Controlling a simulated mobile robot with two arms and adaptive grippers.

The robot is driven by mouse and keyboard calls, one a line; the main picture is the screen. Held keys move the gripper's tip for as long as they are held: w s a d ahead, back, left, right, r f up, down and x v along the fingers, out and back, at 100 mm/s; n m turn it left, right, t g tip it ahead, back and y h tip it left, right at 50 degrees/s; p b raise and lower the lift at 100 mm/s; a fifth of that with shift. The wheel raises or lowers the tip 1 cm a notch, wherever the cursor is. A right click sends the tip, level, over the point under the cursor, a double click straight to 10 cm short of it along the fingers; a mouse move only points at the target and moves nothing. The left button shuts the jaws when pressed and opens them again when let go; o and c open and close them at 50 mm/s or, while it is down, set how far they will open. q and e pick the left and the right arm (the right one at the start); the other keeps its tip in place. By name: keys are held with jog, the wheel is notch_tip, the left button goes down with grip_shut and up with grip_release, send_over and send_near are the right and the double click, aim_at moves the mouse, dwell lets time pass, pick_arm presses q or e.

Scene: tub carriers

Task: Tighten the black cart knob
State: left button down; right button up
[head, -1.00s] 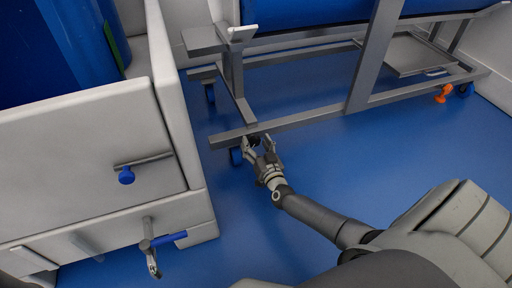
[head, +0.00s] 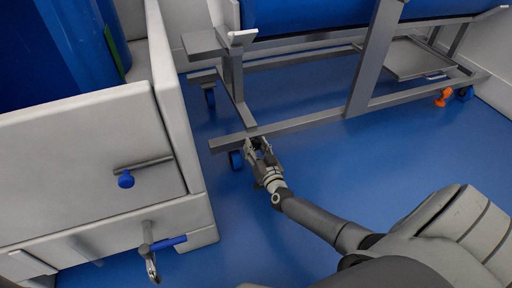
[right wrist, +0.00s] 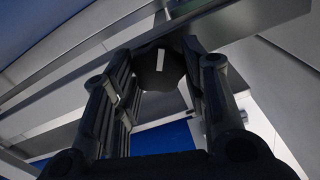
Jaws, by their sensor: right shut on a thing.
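The black cart knob (right wrist: 172,72) sits at the end of the grey cart frame (head: 290,127), low down near a caster. In the right wrist view it has a white mark on its face and lies between my two dark fingers. My right gripper (head: 257,147) is at the knob, shut on it; it fills the lower part of the right wrist view (right wrist: 160,95). In the head view the fingers mostly hide the knob. My left gripper is not in view.
A blue caster (head: 236,160) stands just beside my right gripper. An orange knob (head: 443,97) is at the cart's far right. Blue floor (head: 350,170) is clear in front.

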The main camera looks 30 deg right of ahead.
jog(key=m, duration=0.4)
jog(key=shift+s+f, duration=0.1)
jog(key=m, duration=0.4)
jog(key=shift+d+f+m+b, duration=0.1)
jog(key=shift+d+m+b, duration=0.05)
jog(key=shift+m+b, duration=0.2)
jog(key=m, duration=0.2)
jog(key=m+b, duration=0.1)
jog(key=m, duration=0.2)
jog(key=shift+f+m, duration=0.2)
jog(key=shift+m, duration=0.05)
jog(key=shift+m+b, duration=1)
jog(key=shift+m, duration=1.6)
jog(key=o, duration=1)
